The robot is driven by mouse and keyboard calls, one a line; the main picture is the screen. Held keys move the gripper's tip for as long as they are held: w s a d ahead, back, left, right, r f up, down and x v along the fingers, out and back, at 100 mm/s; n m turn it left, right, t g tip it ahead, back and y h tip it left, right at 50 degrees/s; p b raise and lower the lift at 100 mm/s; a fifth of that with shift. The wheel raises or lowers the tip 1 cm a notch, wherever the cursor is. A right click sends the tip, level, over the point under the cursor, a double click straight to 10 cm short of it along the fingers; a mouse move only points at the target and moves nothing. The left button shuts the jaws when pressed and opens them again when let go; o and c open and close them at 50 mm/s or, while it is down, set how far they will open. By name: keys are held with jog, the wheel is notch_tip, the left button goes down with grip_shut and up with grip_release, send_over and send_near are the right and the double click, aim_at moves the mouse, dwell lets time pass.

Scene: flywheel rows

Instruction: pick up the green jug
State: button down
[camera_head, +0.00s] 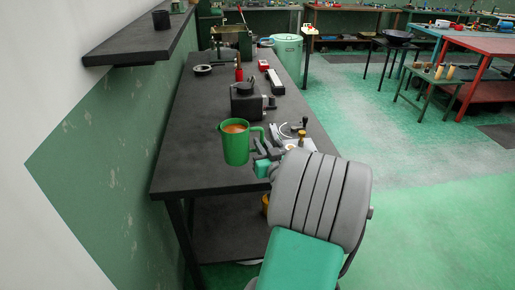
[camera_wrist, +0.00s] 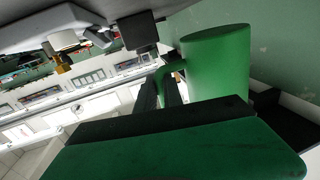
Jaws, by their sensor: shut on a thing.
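The green jug (camera_head: 234,150) is upright over the near part of the dark workbench (camera_head: 190,178), with an orange-brown content showing at its top. Its handle faces right, toward my gripper (camera_head: 266,150). My gripper is shut on the jug's handle. In the wrist view the jug (camera_wrist: 215,65) fills the upper right, and the dark fingers of my gripper (camera_wrist: 171,88) close around the handle beside its body. I cannot tell whether the jug's base touches the bench.
A dark block-shaped device (camera_head: 246,103) stands just behind the jug. Small tools and parts lie to the right on a light sheet (camera_head: 314,141). A red bottle (camera_head: 239,73) stands farther back. A wall shelf (camera_head: 140,45) juts out at left. The floor at right is open.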

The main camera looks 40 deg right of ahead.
jog(key=s+a+r+b, duration=0.1)
jog(key=s+r, duration=0.3)
jog(key=s, duration=0.5)
jog(key=shift+a+r, duration=0.2)
jog(key=shift+a, duration=0.2)
jog(key=shift+w+a, duration=0.1)
